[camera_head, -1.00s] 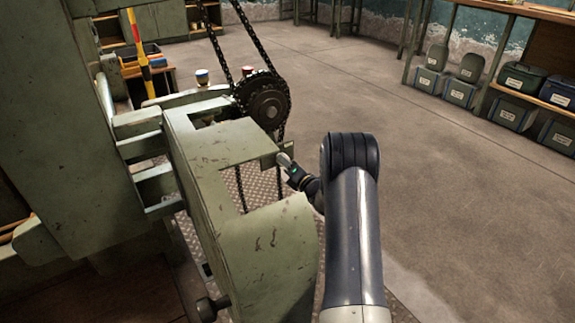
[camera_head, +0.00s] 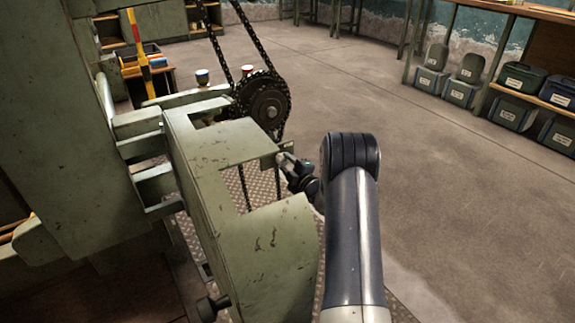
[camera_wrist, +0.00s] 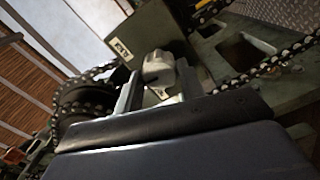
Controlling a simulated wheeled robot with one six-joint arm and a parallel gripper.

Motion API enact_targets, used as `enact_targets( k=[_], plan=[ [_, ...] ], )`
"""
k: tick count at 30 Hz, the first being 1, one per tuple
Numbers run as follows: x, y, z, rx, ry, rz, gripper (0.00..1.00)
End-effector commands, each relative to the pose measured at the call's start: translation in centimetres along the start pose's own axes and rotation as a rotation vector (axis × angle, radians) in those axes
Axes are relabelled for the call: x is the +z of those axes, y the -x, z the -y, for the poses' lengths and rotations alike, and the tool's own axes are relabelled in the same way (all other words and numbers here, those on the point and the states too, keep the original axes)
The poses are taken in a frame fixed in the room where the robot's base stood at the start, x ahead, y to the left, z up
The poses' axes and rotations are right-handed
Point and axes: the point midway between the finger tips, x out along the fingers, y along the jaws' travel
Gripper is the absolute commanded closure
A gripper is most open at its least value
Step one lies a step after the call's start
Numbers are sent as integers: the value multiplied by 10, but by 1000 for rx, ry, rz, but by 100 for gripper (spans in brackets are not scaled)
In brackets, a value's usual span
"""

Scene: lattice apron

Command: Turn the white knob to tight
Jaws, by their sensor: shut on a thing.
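The white knob (camera_wrist: 157,68) shows in the wrist view, between the two fingers of my gripper (camera_wrist: 156,85). My gripper is shut on it, one finger on each side. In the head view my gripper (camera_head: 284,160) reaches the right edge of the green machine frame (camera_head: 225,170), near the chain wheel. The knob is hidden or too small to make out there. A small light label (camera_wrist: 120,48) sits on the green box beside the knob; its words are too small to read. I cannot tell which setting the knob points to.
A dark chain (camera_head: 252,38) runs over a toothed wheel (camera_head: 264,104) just behind my gripper. In the wrist view the chain (camera_wrist: 262,70) passes close on the right. The concrete floor (camera_head: 440,180) to the right is open. Shelved bins (camera_head: 513,115) stand far right.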

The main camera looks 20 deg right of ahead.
Motion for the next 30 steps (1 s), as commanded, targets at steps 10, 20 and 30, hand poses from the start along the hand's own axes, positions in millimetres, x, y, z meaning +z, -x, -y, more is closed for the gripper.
enact_targets(
  k=[10, 20, 30],
  plan=[
    [0, 0, 0, 1, -328, 1, 85],
    [0, 0, -1, 1, -641, 0, 85],
    [0, 0, -1, 1, -964, 0, 85]
  ],
)
